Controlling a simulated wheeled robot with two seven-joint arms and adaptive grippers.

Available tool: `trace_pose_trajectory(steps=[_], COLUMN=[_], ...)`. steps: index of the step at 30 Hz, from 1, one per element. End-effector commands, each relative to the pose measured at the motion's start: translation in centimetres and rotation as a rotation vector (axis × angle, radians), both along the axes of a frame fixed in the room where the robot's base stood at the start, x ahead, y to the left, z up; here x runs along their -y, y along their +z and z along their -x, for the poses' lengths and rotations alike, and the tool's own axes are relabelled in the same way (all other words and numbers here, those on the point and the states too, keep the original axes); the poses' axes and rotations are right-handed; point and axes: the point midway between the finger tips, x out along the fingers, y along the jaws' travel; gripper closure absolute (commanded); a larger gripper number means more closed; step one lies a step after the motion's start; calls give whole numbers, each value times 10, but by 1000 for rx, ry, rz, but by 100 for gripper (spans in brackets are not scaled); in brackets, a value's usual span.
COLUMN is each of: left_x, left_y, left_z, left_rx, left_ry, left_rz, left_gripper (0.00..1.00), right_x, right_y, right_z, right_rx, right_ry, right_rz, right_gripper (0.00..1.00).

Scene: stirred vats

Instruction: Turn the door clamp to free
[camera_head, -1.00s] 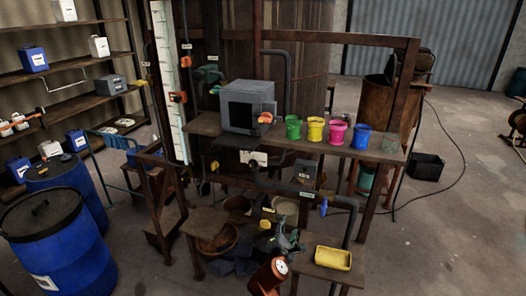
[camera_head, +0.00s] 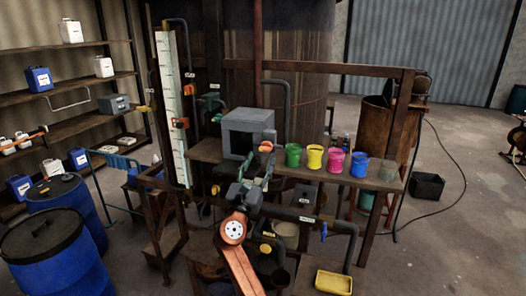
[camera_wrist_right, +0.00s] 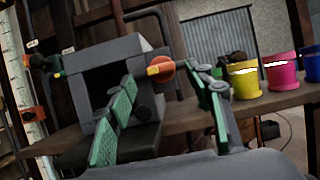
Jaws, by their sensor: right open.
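The grey box (camera_head: 247,128) stands on the bench; its dark recessed front also shows in the wrist view (camera_wrist_right: 98,82). The door clamp, a round orange knob with a yellow handle (camera_head: 266,146), is at the box's right front edge. In the wrist view the clamp (camera_wrist_right: 161,68) has its yellow handle pointing left. My right gripper (camera_head: 257,167) is open just in front of and below the clamp. Its green-padded fingers (camera_wrist_right: 168,82) stand on either side of the clamp in the wrist view, with no contact visible. My left gripper is out of view.
Green (camera_head: 293,155), yellow (camera_head: 314,157), pink (camera_head: 336,161) and blue (camera_head: 360,164) pots stand right of the box on the bench (camera_head: 205,150). Pipes run above and below it. A yellow tray (camera_head: 333,283) sits lower right. Blue drums (camera_head: 55,250) stand at left.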

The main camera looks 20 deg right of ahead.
Motion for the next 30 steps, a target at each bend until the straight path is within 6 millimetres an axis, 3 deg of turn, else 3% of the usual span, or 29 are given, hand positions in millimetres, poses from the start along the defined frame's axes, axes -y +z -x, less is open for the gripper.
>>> trace_pose_trajectory(steps=[7, 18, 30], left_x=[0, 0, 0], left_y=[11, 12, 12], left_z=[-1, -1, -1], left_rx=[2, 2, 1], left_ry=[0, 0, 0], left_rz=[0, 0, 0], left_gripper=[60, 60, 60], right_x=[17, 20, 20], right_y=[13, 14, 14], right_z=[-24, -29, -29], right_rx=[-1, 0, -1], right_ry=[0, 1, 2], right_rz=[-1, -2, -2], right_gripper=[52, 52, 79])
